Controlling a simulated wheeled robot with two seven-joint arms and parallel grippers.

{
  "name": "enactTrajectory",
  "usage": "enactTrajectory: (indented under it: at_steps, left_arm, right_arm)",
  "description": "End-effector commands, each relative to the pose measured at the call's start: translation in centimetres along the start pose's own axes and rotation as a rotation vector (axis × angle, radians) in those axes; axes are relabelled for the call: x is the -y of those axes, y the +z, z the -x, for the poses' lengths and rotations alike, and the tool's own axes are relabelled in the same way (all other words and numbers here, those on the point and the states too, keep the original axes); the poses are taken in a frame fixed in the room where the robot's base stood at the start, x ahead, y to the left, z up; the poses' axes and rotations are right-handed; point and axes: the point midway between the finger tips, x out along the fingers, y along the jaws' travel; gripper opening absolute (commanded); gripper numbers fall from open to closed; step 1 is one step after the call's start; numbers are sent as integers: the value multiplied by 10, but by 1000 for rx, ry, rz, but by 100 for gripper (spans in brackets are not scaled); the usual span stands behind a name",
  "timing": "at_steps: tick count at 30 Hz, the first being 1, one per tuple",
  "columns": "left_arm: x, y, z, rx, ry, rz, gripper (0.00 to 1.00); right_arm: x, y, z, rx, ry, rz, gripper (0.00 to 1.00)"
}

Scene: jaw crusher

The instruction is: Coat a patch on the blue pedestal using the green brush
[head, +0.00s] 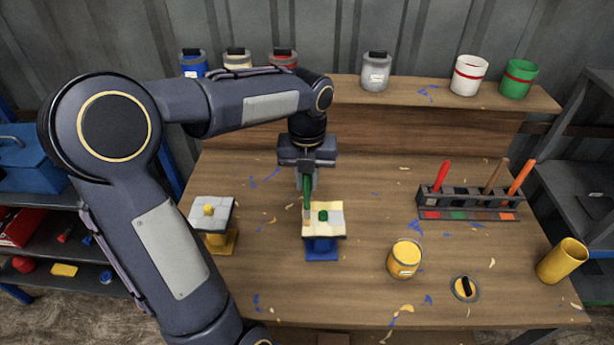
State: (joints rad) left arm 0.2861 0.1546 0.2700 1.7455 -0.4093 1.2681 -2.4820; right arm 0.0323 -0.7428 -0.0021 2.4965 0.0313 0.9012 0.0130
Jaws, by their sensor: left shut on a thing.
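My left gripper (306,168) is shut on the green brush (307,190), which points down over the blue pedestal (321,248). The blue pedestal bears a pale, yellowish-white square plate (333,222) with a small green piece (323,216) on it. The brush's lower end is at the plate's left part; whether it touches cannot be told. An open can of yellow paint (404,258) stands to the right, with its lid (465,288) lying beside it. My right gripper is not in view.
A yellow pedestal (221,242) with a grey-white plate and yellow knob stands to the left. A brush rack (468,206) holds red, brown and orange handles. A yellow cup (562,260) lies tilted at the right edge. Several cans line the back shelf (430,92). Paint flecks dot the table.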

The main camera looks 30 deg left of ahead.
Motion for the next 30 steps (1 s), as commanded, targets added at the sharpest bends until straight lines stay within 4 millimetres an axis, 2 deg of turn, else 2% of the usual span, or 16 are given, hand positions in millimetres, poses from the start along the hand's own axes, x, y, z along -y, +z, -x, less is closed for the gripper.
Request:
enactTrajectory:
  at_steps: [25, 30]
  left_arm:
    - [0, 40, 2, 0, 1, 0, 0]
    - [0, 43, 0, 1, 0, 0, 0]
  right_arm:
    - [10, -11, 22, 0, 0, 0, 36]
    - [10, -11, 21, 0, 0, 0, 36]
